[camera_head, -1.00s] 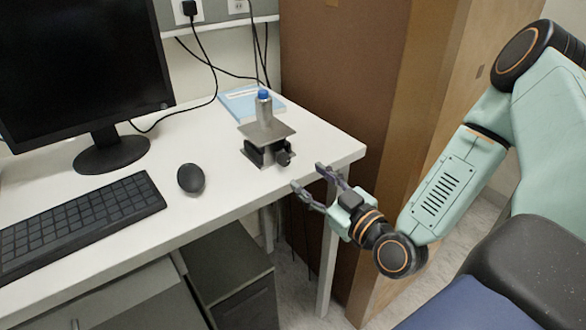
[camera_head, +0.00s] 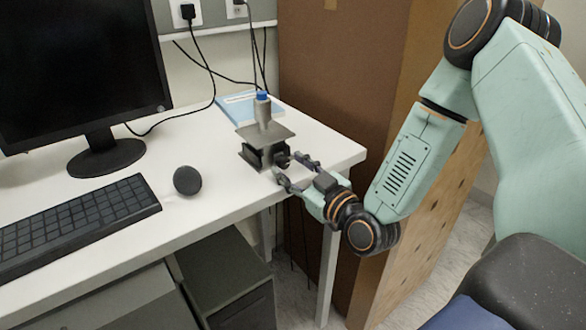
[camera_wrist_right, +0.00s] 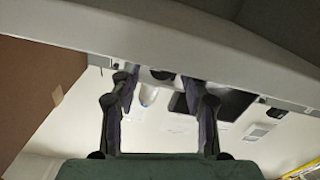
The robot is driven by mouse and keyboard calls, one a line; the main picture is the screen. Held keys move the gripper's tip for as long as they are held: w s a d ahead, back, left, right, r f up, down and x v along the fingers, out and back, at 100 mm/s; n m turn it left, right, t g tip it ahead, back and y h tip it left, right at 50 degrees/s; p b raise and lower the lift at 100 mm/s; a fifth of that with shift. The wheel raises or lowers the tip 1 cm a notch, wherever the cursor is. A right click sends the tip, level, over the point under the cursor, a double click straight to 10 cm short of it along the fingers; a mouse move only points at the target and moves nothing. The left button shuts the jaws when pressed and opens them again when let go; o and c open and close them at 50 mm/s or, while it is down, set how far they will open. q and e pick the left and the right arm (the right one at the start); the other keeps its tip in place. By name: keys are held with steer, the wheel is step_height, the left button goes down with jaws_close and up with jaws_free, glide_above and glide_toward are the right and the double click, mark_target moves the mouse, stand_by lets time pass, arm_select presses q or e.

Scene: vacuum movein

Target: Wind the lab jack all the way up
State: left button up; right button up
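The lab jack (camera_head: 265,133) stands on the right part of the white desk, with its metal top plate raised a little above its base. The jack's dark knob (camera_head: 282,160) faces my right gripper (camera_head: 287,172). That gripper is open, its two fingers spread close to the knob; I cannot tell whether they touch it. In the right wrist view the open fingers (camera_wrist_right: 162,92) show with a dark round shape beyond their tips, which I cannot clearly identify. My left gripper is not in view.
A black mouse (camera_head: 187,180), a keyboard (camera_head: 75,226) and a monitor (camera_head: 85,75) are on the desk (camera_head: 222,190) to the left. A light-blue booklet (camera_head: 237,105) lies behind the jack. A brown cabinet (camera_head: 335,90) stands beyond the desk's right edge.

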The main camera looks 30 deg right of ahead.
steer(key=shift+a, duration=0.2)
steer(key=c, duration=0.5)
jaws_close()
steer(key=shift+f+m, duration=0.1)
steer(key=shift+m, duration=2.8)
steer(key=o, duration=0.7)
jaws_free()
steer(key=shift+d, duration=0.1)
steer(key=shift+c, duration=0.2)
